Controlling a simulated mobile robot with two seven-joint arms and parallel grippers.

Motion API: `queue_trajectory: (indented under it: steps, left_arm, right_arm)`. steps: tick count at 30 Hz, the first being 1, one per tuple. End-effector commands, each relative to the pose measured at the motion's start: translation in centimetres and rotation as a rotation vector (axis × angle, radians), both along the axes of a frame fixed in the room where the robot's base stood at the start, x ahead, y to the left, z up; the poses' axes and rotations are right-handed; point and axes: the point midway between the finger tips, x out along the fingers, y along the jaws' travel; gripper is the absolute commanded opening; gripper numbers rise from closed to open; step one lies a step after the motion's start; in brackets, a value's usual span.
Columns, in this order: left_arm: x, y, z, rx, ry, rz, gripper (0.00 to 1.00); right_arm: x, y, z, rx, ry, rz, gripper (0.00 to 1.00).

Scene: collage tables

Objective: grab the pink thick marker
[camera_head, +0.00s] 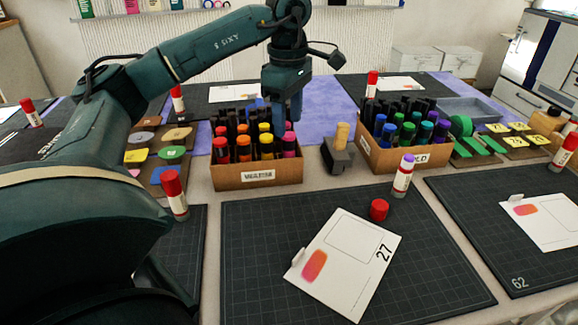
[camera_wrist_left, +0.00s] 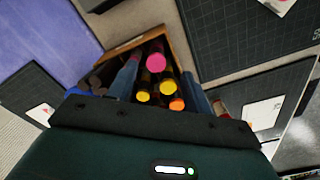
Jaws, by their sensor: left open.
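The pink thick marker (camera_head: 289,143) stands upright with its pink cap up, in the front right corner of the warm-coloured cardboard box (camera_head: 257,177). In the left wrist view its round pink cap (camera_wrist_left: 156,62) shows between my two fingers, beyond the yellow and orange caps. My left gripper (camera_head: 287,112) is open and points down, above and at the right end of this box. In the left wrist view the open fingers (camera_wrist_left: 163,76) straddle several caps; nothing is visibly gripped. The marker's lower body is hidden by the box. My right gripper is not in view.
Red, orange and yellow markers crowd the pink one. A grey block with a wooden handle (camera_head: 340,140) stands right of the box. A second marker box (camera_head: 392,158) is further right. A white card (camera_head: 345,262) lies on the dark mat (camera_head: 250,260) in front, near glue sticks.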

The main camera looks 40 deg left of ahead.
Motion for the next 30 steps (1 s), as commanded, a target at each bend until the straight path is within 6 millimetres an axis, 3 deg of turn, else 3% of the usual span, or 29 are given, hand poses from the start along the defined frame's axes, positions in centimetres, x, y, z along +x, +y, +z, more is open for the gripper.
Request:
queue_trajectory:
  steps: [12,21,30]
  left_arm:
    - [0.4,0.3,-5.0,0.000,0.000,0.001,0.50]
    - [0.4,0.3,-5.3,0.000,-0.001,0.001,0.49]
    - [0.4,0.3,-5.3,-0.001,-0.001,0.000,0.25]
  right_arm:
    - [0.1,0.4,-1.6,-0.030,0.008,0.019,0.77]
    - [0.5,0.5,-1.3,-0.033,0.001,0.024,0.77]
    - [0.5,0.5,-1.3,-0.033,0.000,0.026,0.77]
